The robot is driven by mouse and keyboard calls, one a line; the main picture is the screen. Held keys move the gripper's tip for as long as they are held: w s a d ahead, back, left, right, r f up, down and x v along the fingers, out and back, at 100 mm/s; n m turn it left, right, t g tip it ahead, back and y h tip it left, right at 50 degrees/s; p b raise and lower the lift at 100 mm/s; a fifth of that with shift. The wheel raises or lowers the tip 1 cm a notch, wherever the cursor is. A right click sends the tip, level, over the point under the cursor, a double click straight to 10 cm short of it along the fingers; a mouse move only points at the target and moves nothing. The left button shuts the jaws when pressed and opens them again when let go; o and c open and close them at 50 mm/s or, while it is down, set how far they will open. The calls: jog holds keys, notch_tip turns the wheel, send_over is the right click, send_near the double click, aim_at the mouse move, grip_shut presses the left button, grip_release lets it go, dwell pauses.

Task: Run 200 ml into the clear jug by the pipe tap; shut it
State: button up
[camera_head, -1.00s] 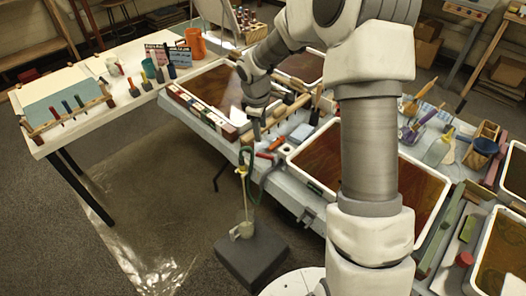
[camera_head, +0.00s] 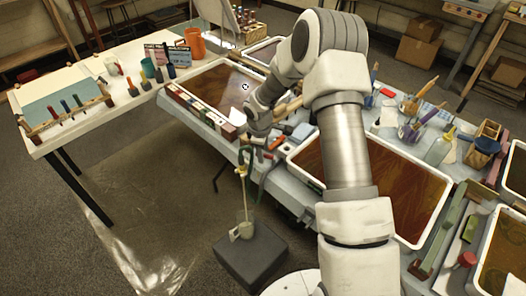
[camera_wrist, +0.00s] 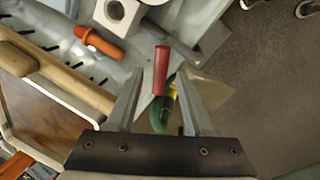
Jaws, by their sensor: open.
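The pipe tap (camera_head: 242,172), with a yellow fitting and a dark green hose, stands at the table's front edge. A red bar (camera_wrist: 160,70), apparently its lever, shows in the wrist view, with green hose (camera_wrist: 158,118) and a yellow part behind it. The clear jug (camera_head: 246,229) stands below the tap on a dark block; its water level is too small to read. My gripper (camera_wrist: 160,80) is open, its fingers on either side of the red bar; I cannot tell if they touch it. In the head view my gripper (camera_head: 256,140) is just above the tap.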

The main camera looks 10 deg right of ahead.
grip_shut()
dwell(1.4)
